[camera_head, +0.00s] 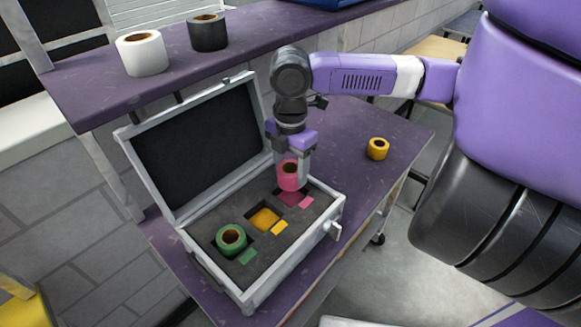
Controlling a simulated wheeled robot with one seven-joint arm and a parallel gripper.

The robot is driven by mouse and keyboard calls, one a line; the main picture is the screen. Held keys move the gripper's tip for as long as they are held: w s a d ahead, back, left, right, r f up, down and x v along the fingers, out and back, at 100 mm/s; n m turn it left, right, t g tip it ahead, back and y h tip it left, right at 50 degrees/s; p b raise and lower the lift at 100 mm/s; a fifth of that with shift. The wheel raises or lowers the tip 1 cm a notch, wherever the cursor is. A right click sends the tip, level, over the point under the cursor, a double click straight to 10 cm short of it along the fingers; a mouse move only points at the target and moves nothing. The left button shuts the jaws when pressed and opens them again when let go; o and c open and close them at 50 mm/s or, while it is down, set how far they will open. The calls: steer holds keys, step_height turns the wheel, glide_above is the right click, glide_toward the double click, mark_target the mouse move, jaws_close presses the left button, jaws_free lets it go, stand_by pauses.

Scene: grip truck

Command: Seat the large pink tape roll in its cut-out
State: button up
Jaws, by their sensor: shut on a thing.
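The large pink tape roll (289,180) is upright between the fingers of my gripper (293,168). It is at the right end of the open case (258,293), above or at a pink-marked cut-out (294,201). The roll stands proud of the grey foam; I cannot tell whether its bottom touches it. A green roll (231,238) sits in the left cut-out with a green patch beside it.
A yellow roll (377,149) stands on the purple table (400,135) to the right. A white roll (142,54) and a black roll (207,32) stand on the shelf (90,95) behind. The case's raised lid (205,148) stands close to my gripper's left.

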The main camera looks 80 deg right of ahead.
steer(key=shift+f+b, duration=1.85)
steer(key=shift+f, duration=0.6)
steer(key=o, duration=1.5)
steer(key=shift+o, duration=0.2)
steer(key=shift+r, duration=0.1)
step_height(320, 180, up, 8)
steer(key=shift+f, duration=0.2)
